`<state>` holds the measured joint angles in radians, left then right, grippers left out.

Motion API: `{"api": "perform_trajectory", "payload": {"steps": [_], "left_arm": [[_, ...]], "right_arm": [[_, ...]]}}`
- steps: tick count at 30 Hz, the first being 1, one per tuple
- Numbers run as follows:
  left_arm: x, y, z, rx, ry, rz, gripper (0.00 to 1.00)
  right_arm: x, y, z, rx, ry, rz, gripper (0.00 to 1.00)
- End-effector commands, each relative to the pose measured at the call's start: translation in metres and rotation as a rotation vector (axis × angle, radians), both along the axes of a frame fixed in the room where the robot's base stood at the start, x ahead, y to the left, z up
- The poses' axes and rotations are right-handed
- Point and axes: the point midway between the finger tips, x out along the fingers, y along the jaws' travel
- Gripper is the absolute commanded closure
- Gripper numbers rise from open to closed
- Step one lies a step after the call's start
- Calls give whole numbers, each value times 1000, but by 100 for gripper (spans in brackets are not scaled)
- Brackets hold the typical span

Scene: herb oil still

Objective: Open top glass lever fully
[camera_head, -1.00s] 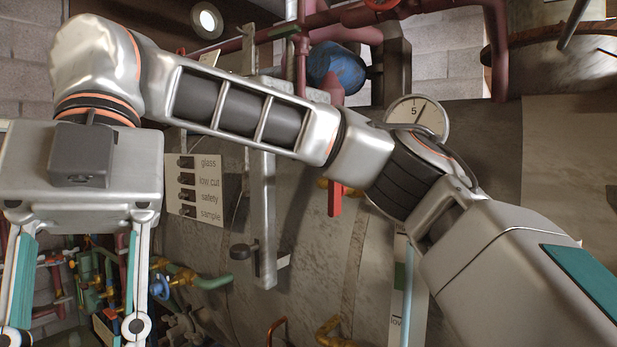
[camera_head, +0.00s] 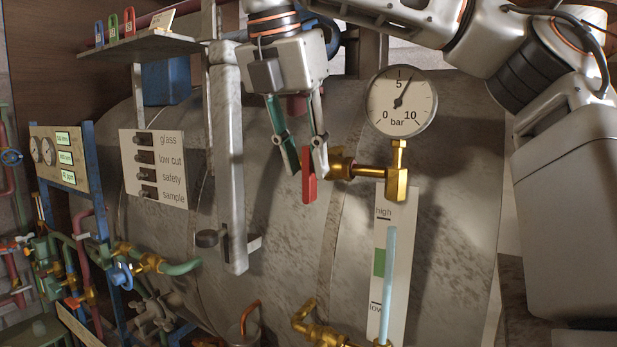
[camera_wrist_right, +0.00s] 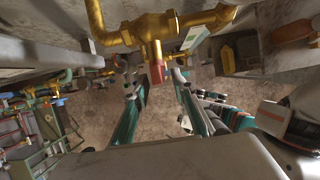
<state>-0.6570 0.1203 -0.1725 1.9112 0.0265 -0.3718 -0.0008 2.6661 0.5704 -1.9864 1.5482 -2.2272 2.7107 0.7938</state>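The top glass lever (camera_head: 309,176) is a red handle hanging down from the brass valve (camera_head: 343,164), left of the pressure gauge. My right gripper (camera_head: 306,174) is at the lever, with its two fingers apart and pointing down. The lever shows close to the right-hand finger; I cannot tell whether they touch. In the right wrist view the red lever (camera_wrist_right: 156,72) hangs below the brass valve (camera_wrist_right: 150,28), between and just beyond the open fingertips (camera_wrist_right: 157,83). My left gripper is not in view.
The pressure gauge (camera_head: 401,101) stands on a brass fitting just right of the lever. The sight glass tube (camera_head: 388,280) and its high-low plate (camera_head: 402,240) are below. A metal post (camera_head: 228,160) stands to the left, beside the labelled switch panel (camera_head: 154,168).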

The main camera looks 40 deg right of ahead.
Motion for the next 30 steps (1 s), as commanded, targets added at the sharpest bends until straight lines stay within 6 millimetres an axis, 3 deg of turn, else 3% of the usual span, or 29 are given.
{"api": "perform_trajectory", "payload": {"steps": [7,18,21,22,30], "left_arm": [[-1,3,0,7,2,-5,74],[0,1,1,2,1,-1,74],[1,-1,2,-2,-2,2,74],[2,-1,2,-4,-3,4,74],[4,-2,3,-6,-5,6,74]], "right_arm": [[5,-10,-29,1,2,4,74],[5,-13,-35,1,-2,3,74],[5,-12,-35,0,-1,3,97],[5,-12,-35,0,-1,3,100],[5,-12,-34,-7,14,2,100]]}}
